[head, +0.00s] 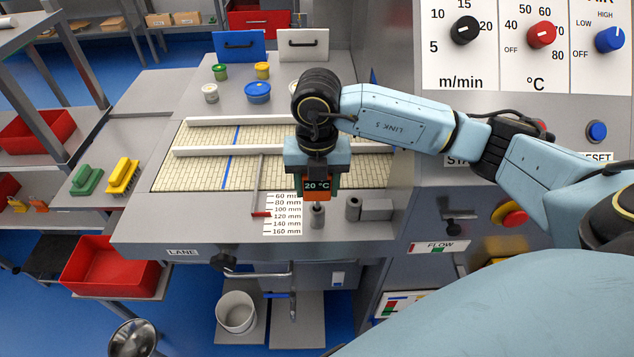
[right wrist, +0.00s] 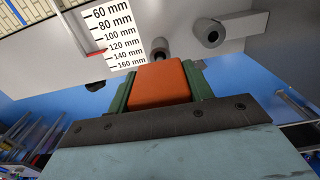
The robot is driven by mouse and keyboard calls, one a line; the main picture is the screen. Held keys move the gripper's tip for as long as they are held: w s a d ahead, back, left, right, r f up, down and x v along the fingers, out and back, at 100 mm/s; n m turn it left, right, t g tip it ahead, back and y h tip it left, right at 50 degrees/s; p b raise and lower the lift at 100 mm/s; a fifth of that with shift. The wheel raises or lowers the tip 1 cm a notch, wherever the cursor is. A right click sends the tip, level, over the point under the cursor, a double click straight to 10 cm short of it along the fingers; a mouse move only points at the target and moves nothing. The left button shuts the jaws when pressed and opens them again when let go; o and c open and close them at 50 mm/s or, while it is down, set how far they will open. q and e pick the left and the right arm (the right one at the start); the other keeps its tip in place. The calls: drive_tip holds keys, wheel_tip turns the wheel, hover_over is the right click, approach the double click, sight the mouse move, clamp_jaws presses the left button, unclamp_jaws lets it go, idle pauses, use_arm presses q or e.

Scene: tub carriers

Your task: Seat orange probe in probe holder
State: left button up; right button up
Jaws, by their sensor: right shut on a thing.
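The orange probe (head: 317,193) has a display reading 20 °C and hangs upright from my right gripper (head: 318,178). The right wrist view shows the orange body (right wrist: 158,84) between the two green fingers of the gripper (right wrist: 160,88), which are shut on it. A small grey upright cylinder, apparently the probe holder (head: 317,215), stands on the grey ledge directly below the probe. It also shows beyond the probe in the right wrist view (right wrist: 160,47). The probe's short thin stem points down at its top; I cannot tell whether the tip is inside. My left gripper is not in view.
Behind is a tiled conveyor (head: 205,158) with white rails. A control panel (head: 420,180) rises on the right.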

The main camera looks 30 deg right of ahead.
drive_tip(key=shift+f+b, duration=0.4)
drive_tip(key=shift+f, duration=0.15)
drive_tip(key=o, duration=1.1)
wheel_tip(320, 180, up, 13)
drive_tip(key=shift+r, duration=0.15)
